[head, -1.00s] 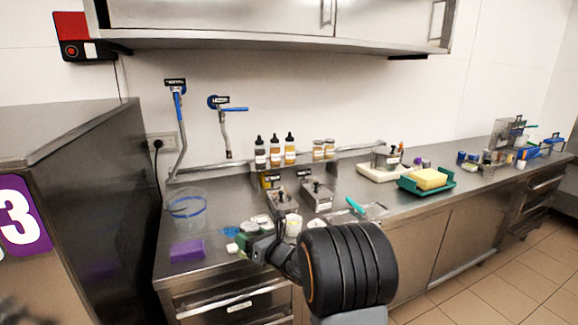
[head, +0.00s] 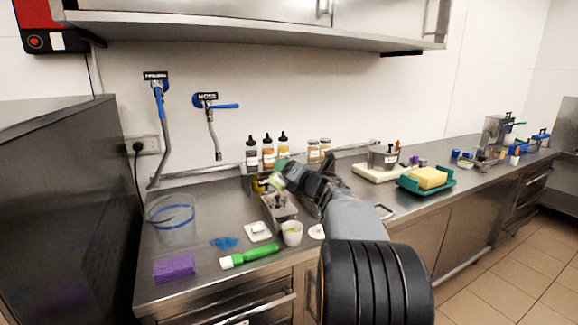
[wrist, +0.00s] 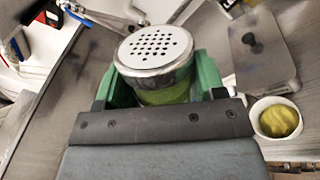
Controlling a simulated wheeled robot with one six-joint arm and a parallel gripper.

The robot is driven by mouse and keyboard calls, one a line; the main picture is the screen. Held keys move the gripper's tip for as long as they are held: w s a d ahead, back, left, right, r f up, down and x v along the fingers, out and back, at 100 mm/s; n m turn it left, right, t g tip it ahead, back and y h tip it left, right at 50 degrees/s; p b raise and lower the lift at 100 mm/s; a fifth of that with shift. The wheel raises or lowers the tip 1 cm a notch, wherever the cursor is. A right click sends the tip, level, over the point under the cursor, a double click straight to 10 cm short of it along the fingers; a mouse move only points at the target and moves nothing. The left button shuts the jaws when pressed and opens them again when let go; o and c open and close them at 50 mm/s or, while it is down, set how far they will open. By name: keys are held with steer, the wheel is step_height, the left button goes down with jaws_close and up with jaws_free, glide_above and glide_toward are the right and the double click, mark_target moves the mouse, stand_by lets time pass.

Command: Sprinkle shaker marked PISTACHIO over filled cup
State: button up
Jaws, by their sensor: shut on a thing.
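My gripper (head: 287,175) is shut on a shaker (wrist: 158,55) with a perforated metal lid and green contents. In the wrist view the green jaws clasp the shaker's sides and the lid faces the camera. No PISTACHIO label can be read on it. In the head view the shaker (head: 276,181) is held above the counter, tilted, over the metal topping boxes. The filled cup (head: 292,234) is white and stands at the counter's front, below the shaker and slightly right. Its yellow-green contents show in the wrist view (wrist: 277,121), right of the shaker.
A lidded steel box (wrist: 262,45) stands beside the cup. A green-handled tool (head: 250,256), purple sponge (head: 174,269), clear bucket (head: 172,218) and white scale-like pad (head: 261,231) lie left of it. Squeeze bottles (head: 268,152) stand behind. The left front counter has bare patches.

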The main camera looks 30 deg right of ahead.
steer(key=f+m+p, duration=0.2)
steer(key=f+m, duration=0.1)
steer(key=f+m+p, duration=0.3)
steer(key=f+m, duration=0.1)
steer(key=a+f+m+p, duration=0.1)
steer(key=f+m+p, duration=0.1)
steer(key=f+m, duration=0.1)
steer(key=shift+a+f+m, duration=0.1)
steer(key=shift+f+m, duration=0.2)
steer(key=shift+f, duration=0.2)
steer(key=m, duration=0.4)
steer(key=shift+d+f+p, duration=0.25)
steer(key=shift+f+p, duration=0.1)
steer(key=shift+p, duration=0.05)
steer(key=shift+s+f+b, duration=0.1)
steer(key=shift+s+b, duration=0.05)
steer(key=shift+b, duration=0.3)
steer(key=b, duration=0.2)
steer(key=shift+b, duration=0.3)
steer(key=shift+f+n+b, duration=0.1)
steer(key=shift+n+b, duration=1.4)
steer(key=shift+b, duration=1.1)
